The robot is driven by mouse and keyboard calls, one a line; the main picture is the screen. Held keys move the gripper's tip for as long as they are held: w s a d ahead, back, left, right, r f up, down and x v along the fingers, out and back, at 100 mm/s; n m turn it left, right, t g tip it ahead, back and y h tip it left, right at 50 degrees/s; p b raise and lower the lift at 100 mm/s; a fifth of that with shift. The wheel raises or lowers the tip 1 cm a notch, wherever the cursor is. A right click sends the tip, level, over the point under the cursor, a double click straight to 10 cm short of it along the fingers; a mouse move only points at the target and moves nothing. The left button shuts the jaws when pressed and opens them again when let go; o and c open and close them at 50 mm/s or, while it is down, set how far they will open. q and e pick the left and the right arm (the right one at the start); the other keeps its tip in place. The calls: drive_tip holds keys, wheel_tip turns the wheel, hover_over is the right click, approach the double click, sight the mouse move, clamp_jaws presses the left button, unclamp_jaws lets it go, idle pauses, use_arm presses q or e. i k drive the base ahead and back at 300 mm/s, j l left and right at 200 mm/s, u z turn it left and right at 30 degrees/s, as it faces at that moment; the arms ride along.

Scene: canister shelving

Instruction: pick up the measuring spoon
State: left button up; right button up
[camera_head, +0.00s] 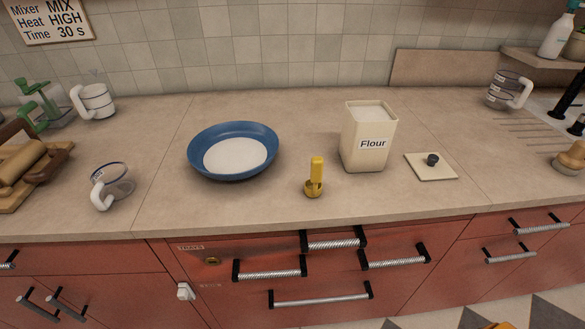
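The yellow measuring spoon (315,178) is on the counter near its front edge, right of centre. Its handle points up and its bowl end is at the bottom, on the counter. It stands apart from the blue bowl and the flour canister. Neither of my grippers can be made out in the head view, and nothing is touching the spoon.
A blue bowl (204,168) with white contents is left of the spoon. An open flour canister (366,155) stands behind it to the right, beside its lid (430,173). A clear measuring cup (112,184) is at left. Drawer handles (334,244) project below the counter edge.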

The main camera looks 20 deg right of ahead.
sight(315, 176)
drive_tip(key=z, duration=1.3)
